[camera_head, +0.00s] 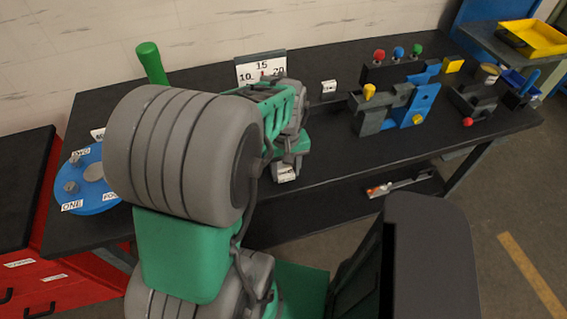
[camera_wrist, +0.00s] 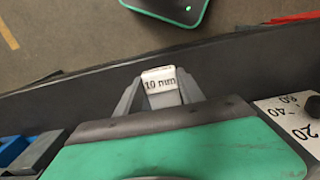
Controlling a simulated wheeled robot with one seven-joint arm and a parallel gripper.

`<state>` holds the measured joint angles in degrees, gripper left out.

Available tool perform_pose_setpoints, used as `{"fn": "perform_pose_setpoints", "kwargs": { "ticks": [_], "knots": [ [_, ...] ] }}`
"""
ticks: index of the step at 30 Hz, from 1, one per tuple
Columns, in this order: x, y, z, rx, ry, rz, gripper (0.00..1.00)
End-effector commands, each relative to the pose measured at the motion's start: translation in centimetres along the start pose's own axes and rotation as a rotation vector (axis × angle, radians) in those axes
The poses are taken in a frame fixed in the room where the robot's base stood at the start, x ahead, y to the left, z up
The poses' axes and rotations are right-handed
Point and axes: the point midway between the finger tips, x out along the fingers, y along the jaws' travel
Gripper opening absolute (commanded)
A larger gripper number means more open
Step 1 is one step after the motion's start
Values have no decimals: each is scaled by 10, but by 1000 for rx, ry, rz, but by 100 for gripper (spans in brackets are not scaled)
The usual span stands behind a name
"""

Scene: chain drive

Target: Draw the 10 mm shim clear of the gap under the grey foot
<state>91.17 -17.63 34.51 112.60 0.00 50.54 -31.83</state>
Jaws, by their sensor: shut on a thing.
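The 10 mm shim shows in the wrist view as a white tab (camera_wrist: 160,87) with black "10 mm" lettering. My gripper (camera_wrist: 161,92) is shut on it, with one grey finger on each side. In the head view my gripper (camera_head: 290,160) is low over the front part of the black bench, and a small white labelled face (camera_head: 286,174) shows at its tip. My arm hides much of the bench there. I cannot make out the grey foot or the gap, or tell whether the shim is still under it.
A panel marked 10, 15, 20 (camera_head: 262,68) stands behind my gripper. A blue and grey fixture (camera_head: 410,105) with coloured knobs stands to the right. A round blue plate (camera_head: 85,190) is at left. The black bench (camera_head: 330,150) is bare between gripper and fixture.

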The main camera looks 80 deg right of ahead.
Motion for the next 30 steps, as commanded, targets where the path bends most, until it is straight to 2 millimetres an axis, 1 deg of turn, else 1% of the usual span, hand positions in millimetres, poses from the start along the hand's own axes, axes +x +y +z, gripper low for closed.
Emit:
{"fn": "perform_pose_setpoints", "kwargs": {
  "ticks": [30],
  "knots": [
    [-1, 0, 57, 1, 1, 1, 0]
  ]
}}
